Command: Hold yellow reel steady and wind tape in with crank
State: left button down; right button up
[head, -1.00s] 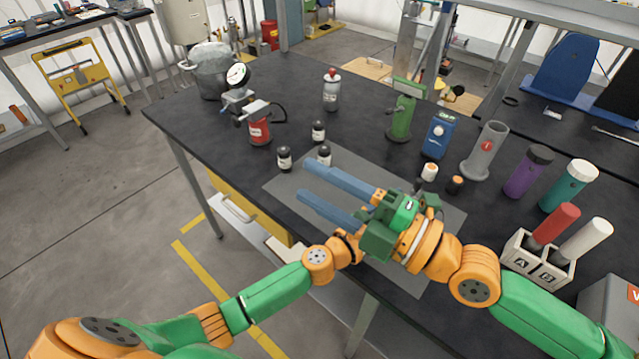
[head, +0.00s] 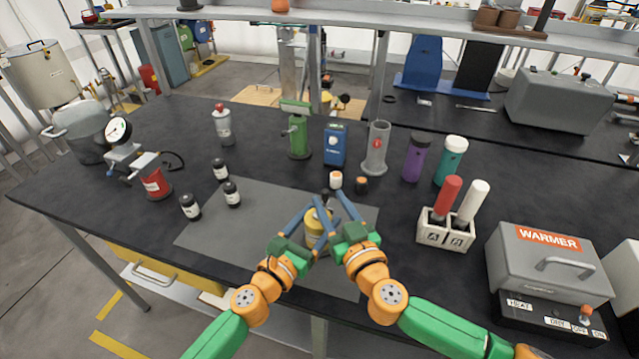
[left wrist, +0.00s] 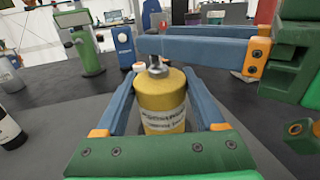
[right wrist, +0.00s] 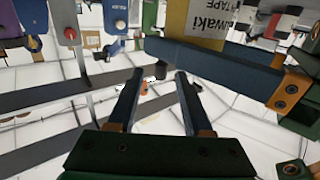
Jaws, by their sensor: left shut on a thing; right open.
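The yellow reel (head: 316,230) is a small upright cylinder on the grey mat (head: 225,235), partly hidden by my fingers. In the left wrist view the reel (left wrist: 160,100) has a pale printed label and a grey metal fitting (left wrist: 157,66) on top; whether this is the crank is unclear. My left gripper (head: 307,213) is shut around the reel, one blue finger on each side. My right gripper (head: 338,204) is open, close to the reel's upper right side.
Dark bottles (head: 232,194) stand left of the reel. A green press (head: 299,135), blue box (head: 335,145) and grey cylinder (head: 376,150) are further back. A tube rack (head: 445,235) and warmer (head: 550,265) are right.

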aim_at(324, 191)
jog(key=x, duration=0.6)
jog(key=shift+w+a, duration=0.15)
grip_shut()
